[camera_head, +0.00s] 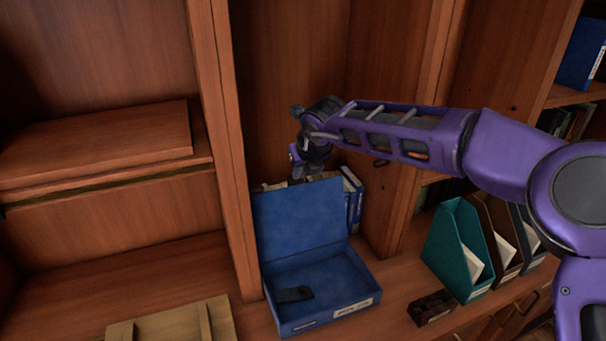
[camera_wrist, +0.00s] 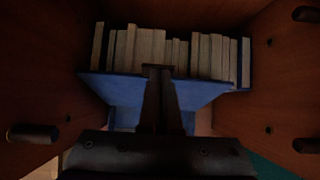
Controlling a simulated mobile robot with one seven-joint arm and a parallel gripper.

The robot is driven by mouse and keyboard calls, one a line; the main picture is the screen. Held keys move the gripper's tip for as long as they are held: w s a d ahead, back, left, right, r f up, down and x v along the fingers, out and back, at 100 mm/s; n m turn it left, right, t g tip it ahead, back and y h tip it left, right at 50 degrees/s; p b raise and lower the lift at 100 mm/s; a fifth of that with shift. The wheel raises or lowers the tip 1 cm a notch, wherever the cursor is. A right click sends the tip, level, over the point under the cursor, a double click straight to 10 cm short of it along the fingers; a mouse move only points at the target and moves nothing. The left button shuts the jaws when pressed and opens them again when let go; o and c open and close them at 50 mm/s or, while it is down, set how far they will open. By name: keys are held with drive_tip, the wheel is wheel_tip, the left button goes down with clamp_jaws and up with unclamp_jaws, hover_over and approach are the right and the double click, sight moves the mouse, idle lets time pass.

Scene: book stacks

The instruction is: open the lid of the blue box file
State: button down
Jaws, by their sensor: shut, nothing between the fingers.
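The blue box file (camera_head: 322,286) lies on the shelf in the head view, with its lid (camera_head: 300,218) standing up at the back, leaning slightly backward. Its inside is visible, with a dark flat clip at the left and a pale label on the front. My gripper (camera_head: 297,176) is at the top edge of the lid; whether it touches the lid I cannot tell. In the wrist view my gripper (camera_wrist: 163,72) is shut and empty, its fingers overlapping the blue lid (camera_wrist: 205,92) from this viewpoint.
A row of books (camera_wrist: 150,48) stands behind the lid. Blue binders (camera_head: 353,200) stand at the back right. A teal magazine file (camera_head: 452,250) and a brown one stand to the right, near a small dark box (camera_head: 432,308). A wooden upright (camera_head: 226,150) is close on the left.

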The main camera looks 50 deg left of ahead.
drive_tip(key=shift+w+a+f+h, duration=0.1)
drive_tip(key=shift+a+f+h, duration=0.2)
drive_tip(key=shift+f, duration=0.1)
idle(0.4)
drive_tip(key=shift+r, duration=0.4)
drive_tip(key=v, duration=1.6)
drive_tip(key=shift+d+r, duration=0.3)
drive_tip(key=shift+w, duration=0.1)
